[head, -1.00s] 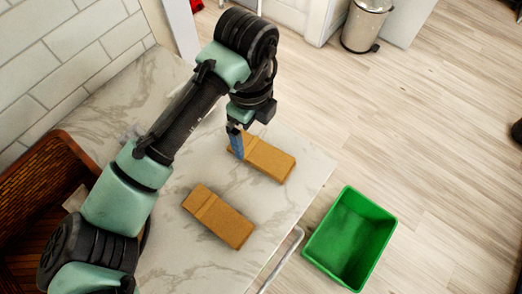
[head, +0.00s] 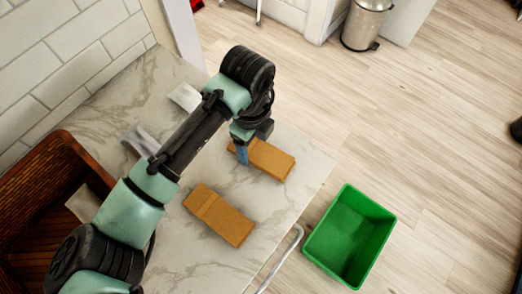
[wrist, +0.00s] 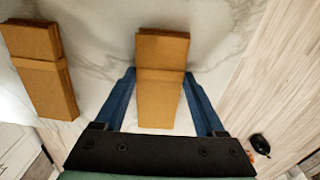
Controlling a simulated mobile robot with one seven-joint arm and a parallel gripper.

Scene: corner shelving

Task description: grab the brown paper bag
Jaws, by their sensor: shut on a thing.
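Two flat, folded brown paper bags lie on the marble counter. The farther bag (head: 270,160) is at my gripper (head: 242,154); the nearer bag (head: 220,215) lies apart from it, toward the counter's front. In the wrist view, the blue fingers of my gripper (wrist: 159,74) stand on both sides of the first bag (wrist: 161,95) and are shut on it. The other bag (wrist: 45,75) is on the left in that view. The first bag still appears to lie on the counter, its far-left end partly hidden by my gripper in the head view.
An empty green bin (head: 350,236) stands on the wooden floor beyond the counter's right edge. A wooden basket (head: 45,165) is at the left. Pale objects, partly hidden by my arm, lie on the counter (head: 120,95). A metal trash can (head: 366,24) stands farther back.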

